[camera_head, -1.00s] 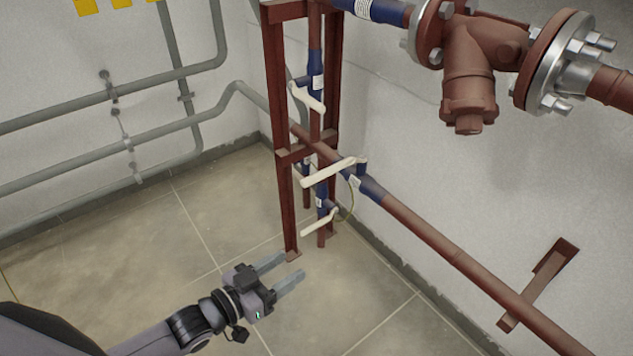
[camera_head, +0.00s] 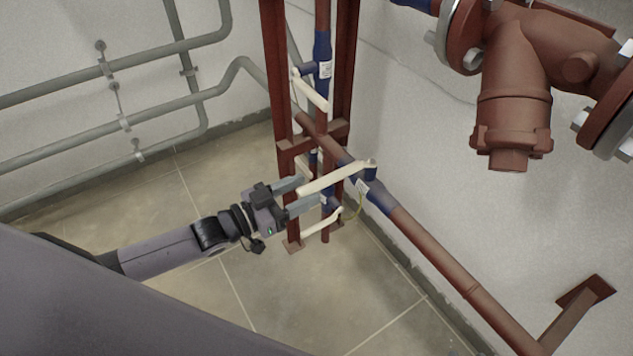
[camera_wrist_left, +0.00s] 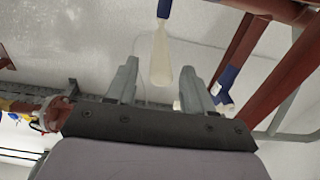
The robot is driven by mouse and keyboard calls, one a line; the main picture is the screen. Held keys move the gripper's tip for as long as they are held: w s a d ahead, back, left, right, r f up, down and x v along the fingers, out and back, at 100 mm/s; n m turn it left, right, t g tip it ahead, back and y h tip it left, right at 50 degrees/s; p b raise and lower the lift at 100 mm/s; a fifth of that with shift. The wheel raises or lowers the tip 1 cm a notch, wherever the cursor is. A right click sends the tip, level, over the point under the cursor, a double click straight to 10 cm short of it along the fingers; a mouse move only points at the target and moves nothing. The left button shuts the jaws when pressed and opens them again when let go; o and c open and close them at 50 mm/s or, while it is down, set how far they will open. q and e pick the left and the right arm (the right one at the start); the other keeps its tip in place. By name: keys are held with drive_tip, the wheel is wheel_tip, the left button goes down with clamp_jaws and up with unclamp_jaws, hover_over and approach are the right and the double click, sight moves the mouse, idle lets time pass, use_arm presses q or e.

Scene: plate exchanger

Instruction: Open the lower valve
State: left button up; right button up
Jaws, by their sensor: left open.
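Several blue valves with long cream handles sit on the red pipework. The lowest handle (camera_head: 322,224) slants just above the floor, by the foot of the red frame. A middle handle (camera_head: 335,178) reaches left from a blue valve (camera_head: 373,190) on the sloping pipe. My left gripper (camera_head: 311,191) is open, its fingers either side of the middle handle's free end in the head view. In the left wrist view, a cream handle (camera_wrist_left: 161,55) with a blue top lies between the open fingers (camera_wrist_left: 160,68), with no visible grip; depth is hard to tell. My right gripper is not in view.
The red upright frame (camera_head: 277,80) stands close beyond the gripper. An upper handle (camera_head: 311,90) hangs above. Grey wall pipes (camera_head: 70,145) run at left, and a large red flanged fitting (camera_head: 512,100) is at upper right. The tiled floor (camera_head: 330,300) is clear.

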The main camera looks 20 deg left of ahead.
sight(316, 183)
use_arm(q)
drive_tip(key=x, duration=0.3)
drive_tip(key=shift+w+d, duration=0.3)
drive_tip(key=shift+w, duration=0.05)
drive_tip(key=shift+c, duration=0.3)
clamp_jaws()
